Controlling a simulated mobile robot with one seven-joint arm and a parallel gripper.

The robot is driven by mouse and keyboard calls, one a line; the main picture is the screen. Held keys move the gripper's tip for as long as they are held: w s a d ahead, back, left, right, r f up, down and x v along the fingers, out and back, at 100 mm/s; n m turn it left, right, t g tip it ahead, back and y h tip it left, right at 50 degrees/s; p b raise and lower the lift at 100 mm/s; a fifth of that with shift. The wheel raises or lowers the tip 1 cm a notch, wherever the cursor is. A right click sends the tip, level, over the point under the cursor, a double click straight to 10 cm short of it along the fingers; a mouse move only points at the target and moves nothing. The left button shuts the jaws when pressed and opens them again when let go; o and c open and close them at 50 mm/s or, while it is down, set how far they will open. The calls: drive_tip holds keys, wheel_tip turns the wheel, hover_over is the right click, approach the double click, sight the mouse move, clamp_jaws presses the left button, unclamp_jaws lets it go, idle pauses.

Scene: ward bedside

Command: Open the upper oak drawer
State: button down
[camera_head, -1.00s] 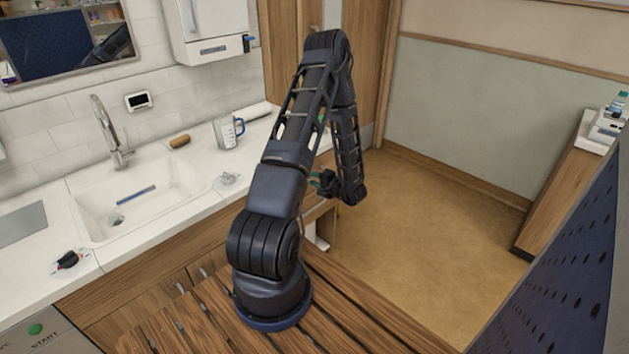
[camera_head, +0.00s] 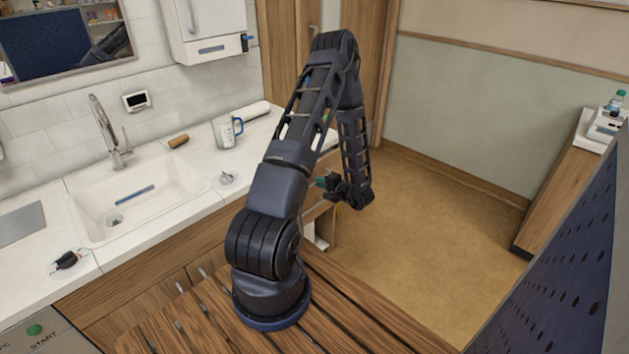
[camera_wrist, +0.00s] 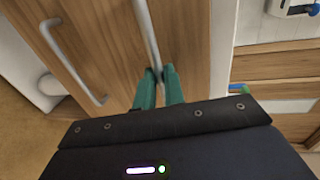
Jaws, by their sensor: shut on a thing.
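The upper oak drawer front (camera_wrist: 192,45) fills the middle of the wrist view, with a grey bar handle (camera_wrist: 146,30) across it. My gripper (camera_wrist: 158,78) has its teal fingers closed around this handle, near one end of its visible length. In the head view my gripper (camera_head: 332,183) is in front of the counter's right end, and my arm hides much of the drawer. A strip of oak (camera_head: 317,211) shows beside it, standing out from the counter front. How far the drawer is out cannot be told exactly.
A second oak front with its own bar handle (camera_wrist: 72,62) lies beside the held one in the wrist view. A measuring jug (camera_head: 226,132) stands on the white counter (camera_head: 190,205) beside the sink. The floor (camera_head: 420,230) to the right is clear.

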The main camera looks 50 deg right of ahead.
drive_tip(key=f+v, duration=0.3)
drive_tip(key=v, duration=1.2)
drive_tip(key=s+f+v, duration=0.1)
drive_tip(key=f+v, duration=0.2)
drive_tip(key=v, duration=1.2)
drive_tip(key=shift+s, duration=0.3)
drive_tip(key=shift+f, duration=0.1)
drive_tip(key=c, duration=1.5)
unclamp_jaws()
drive_tip(key=v, duration=1)
drive_tip(key=shift+s, duration=0.35)
drive_tip(key=shift+w, duration=0.1)
